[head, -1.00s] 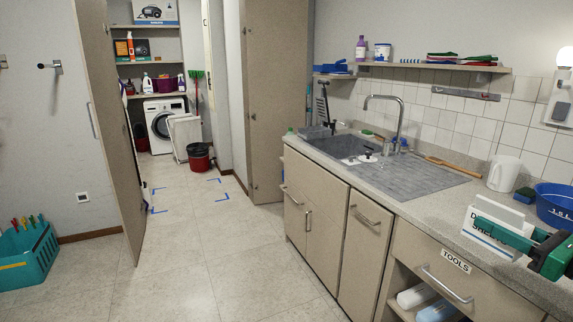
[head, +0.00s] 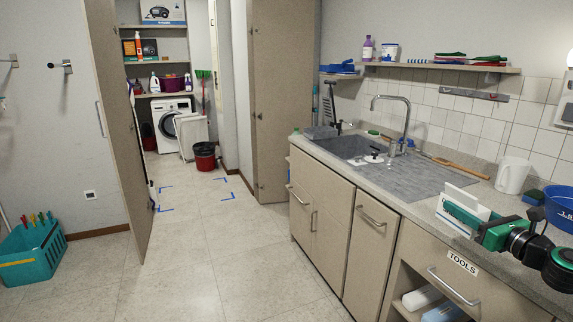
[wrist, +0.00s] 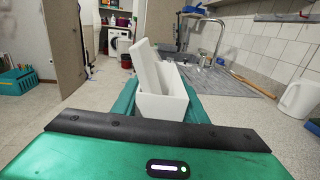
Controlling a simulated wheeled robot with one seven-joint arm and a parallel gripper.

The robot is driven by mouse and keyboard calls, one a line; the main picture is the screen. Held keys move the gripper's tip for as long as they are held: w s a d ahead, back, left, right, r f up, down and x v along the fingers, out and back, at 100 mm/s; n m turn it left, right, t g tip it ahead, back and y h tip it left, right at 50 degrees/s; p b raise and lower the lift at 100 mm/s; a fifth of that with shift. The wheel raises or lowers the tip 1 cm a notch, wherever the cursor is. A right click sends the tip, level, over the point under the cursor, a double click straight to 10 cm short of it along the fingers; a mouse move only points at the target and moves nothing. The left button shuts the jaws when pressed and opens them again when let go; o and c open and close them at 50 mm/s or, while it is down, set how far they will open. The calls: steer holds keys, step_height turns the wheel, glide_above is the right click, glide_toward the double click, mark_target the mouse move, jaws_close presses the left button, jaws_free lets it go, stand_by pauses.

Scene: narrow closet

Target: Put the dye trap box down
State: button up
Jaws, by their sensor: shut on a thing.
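My gripper (head: 470,221) is green with a black wrist and is shut on the box. In the head view it is at the front part of the grey worktop (head: 393,195), right of the ribbed drainer. I cannot tell whether the box's base touches the worktop; the fingers hide its lower part.
The grey drainer (head: 425,177) and sink (head: 352,147) lie to the left. A shelf (head: 440,68) hangs above.

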steer(key=w+a+f+m+h, duration=0.1)
steer(key=w+a+f, duration=0.3)
steer(key=w+a, duration=0.4)
steer(key=w+a+f+m+h, duration=0.2)
steer(key=w+a+f, duration=0.3)
steer(key=w+a, duration=0.4)
steer(key=shift+a+f+t+h, duration=0.3)
steer(key=shift+a+h, duration=0.3)
steer(key=shift+h, duration=0.2)
steer(key=shift+w+d, duration=0.1)
